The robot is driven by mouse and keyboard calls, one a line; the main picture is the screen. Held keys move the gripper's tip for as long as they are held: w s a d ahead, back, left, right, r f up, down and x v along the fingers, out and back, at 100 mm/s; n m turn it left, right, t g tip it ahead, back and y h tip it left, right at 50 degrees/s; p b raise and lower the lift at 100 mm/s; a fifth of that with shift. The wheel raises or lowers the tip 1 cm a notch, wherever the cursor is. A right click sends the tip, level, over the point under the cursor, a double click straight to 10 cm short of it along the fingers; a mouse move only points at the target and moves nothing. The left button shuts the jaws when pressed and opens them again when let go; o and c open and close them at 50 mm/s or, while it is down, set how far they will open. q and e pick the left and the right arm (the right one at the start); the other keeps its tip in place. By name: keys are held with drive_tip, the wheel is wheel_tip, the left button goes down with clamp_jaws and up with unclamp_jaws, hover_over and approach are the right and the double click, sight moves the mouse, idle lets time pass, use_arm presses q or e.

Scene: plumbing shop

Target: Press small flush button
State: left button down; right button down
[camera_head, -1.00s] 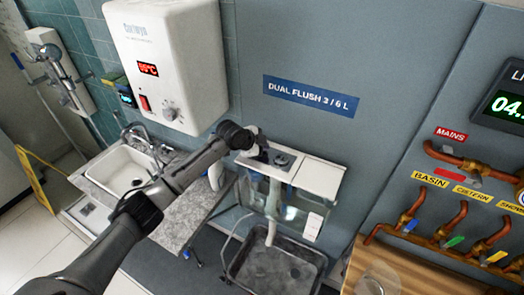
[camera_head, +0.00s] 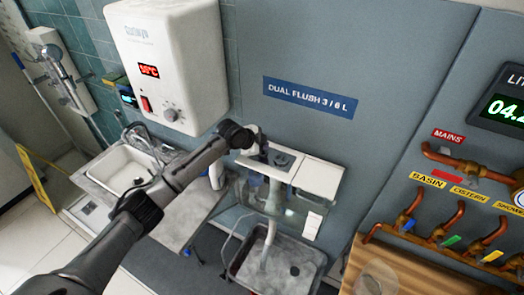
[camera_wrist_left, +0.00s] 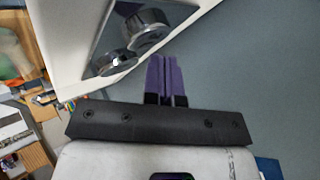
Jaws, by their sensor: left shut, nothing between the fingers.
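The white cistern (camera_head: 318,178) stands against the wall under the dual flush sign. Its chrome button plate carries a round button (camera_head: 283,160); my left gripper (camera_head: 261,152) is over the plate's left part and hides some of it. In the left wrist view, two chrome buttons show: an upper one (camera_wrist_left: 148,28) standing proud and a lower one (camera_wrist_left: 113,60) sitting lower in the plate. I cannot tell which is smaller. My shut, empty purple fingers (camera_wrist_left: 165,75) appear just beside the upper button; contact is unclear. My right gripper is not in view.
A tray (camera_head: 235,262) sits below the cistern, with a pale stream entering it. A white heater (camera_head: 170,60) and a sink (camera_head: 125,170) are to the left. Copper pipes and valves (camera_head: 455,215) are to the right.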

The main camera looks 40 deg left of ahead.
use_arm(q)
drive_tip(key=shift+r+p, duration=0.7)
drive_tip(key=shift+r, duration=0.05)
wheel_tip(320, 180, up, 5)
drive_tip(key=p, duration=0.4)
drive_tip(key=shift+f, duration=0.2)
